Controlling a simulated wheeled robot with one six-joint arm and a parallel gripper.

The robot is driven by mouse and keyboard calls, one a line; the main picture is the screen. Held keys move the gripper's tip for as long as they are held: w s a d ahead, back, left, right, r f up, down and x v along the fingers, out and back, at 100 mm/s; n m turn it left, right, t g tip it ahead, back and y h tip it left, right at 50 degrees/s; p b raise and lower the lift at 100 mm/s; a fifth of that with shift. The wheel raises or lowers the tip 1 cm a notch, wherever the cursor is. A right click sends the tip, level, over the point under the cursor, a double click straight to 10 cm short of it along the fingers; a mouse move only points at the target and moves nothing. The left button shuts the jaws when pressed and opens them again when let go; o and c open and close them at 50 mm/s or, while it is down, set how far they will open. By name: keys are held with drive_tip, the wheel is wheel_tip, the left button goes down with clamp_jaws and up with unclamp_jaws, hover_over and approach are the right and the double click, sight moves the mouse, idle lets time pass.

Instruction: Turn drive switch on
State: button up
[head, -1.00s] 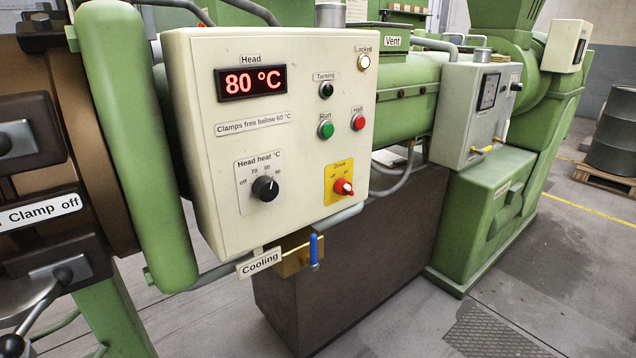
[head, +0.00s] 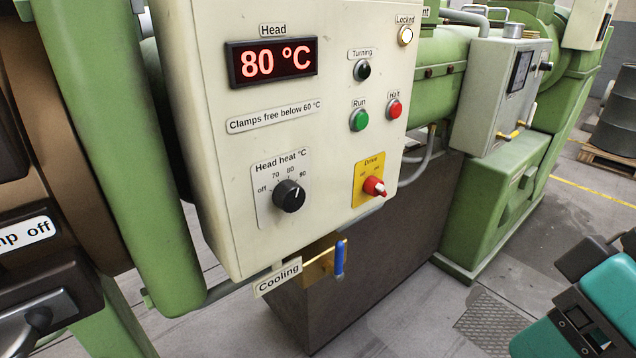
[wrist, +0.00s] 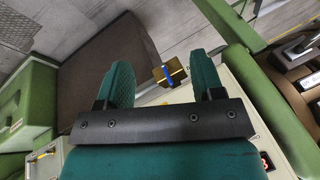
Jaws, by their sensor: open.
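The drive switch (head: 374,187) is a red knob with a whitish tip on a yellow plate (head: 362,170), low on the right of the cream control panel in the head view. The plate's small position marks are too small to read surely, so I cannot tell the knob's setting. My gripper (wrist: 160,60) is open and empty in the wrist view, its two teal fingers spread apart. Teal and black parts of my arm show at the lower right of the head view, apart from the panel. The drive switch cannot be made out in the wrist view.
The control panel (head: 225,190) shows 80 °C, with a lit Locked lamp (head: 405,36) and a black head heat knob (head: 289,195). A brass cooling valve (head: 322,265) with a blue lever sticks out below it. A grey box (head: 490,95) stands right.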

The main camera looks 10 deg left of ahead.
drive_tip(key=w+a+f+n+t+y+b, duration=0.2)
drive_tip(key=w+a+f+n+y+b, duration=0.1)
drive_tip(key=w+a+f+y+b, duration=0.35)
drive_tip(key=t+y+b, duration=0.4)
drive_tip(key=t+b, duration=0.5)
approach(384, 191)
drive_tip(key=shift+h, duration=0.25)
drive_tip(key=p+x, duration=0.7)
drive_tip(key=x, duration=0.3)
drive_tip(key=shift+w+a+r, duration=0.1)
drive_tip(key=shift+a, duration=0.05)
drive_tip(key=shift+w+a, duration=0.3)
drive_tip(key=shift+a, duration=0.1)
drive_tip(key=c, duration=0.9)
